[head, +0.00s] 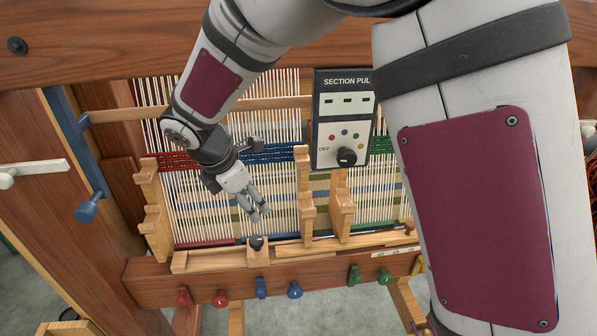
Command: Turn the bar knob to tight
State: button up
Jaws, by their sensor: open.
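A small black knob (256,242) sits on the light wooden bar (210,259) at the front of the loom; it looks like the bar knob, but its marks are too small to read. My gripper (261,214) hangs just above this knob, pointing down and to the right. Its fingers are apart and empty, and they do not appear to touch the knob. Another black knob (347,156) is on the dark and white control panel (327,128), upper right of my gripper.
Wooden uprights (306,197) stand right of my gripper. Threads stretch behind it. Coloured pegs, such as a blue one (261,287), line the front beam (205,282). A blue lever (87,208) and a pale handle (35,168) are at left. My arm hides much of the right side.

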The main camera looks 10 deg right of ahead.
jog(key=s+d+r+m, duration=0.5)
jog(key=d+r+m, duration=0.2)
jog(key=d+r, duration=0.2)
jog(key=shift+s+d+r+m+y, duration=0.25)
jog(key=shift+d+r+m+y, duration=0.1)
jog(key=shift+d+m+y, duration=0.1)
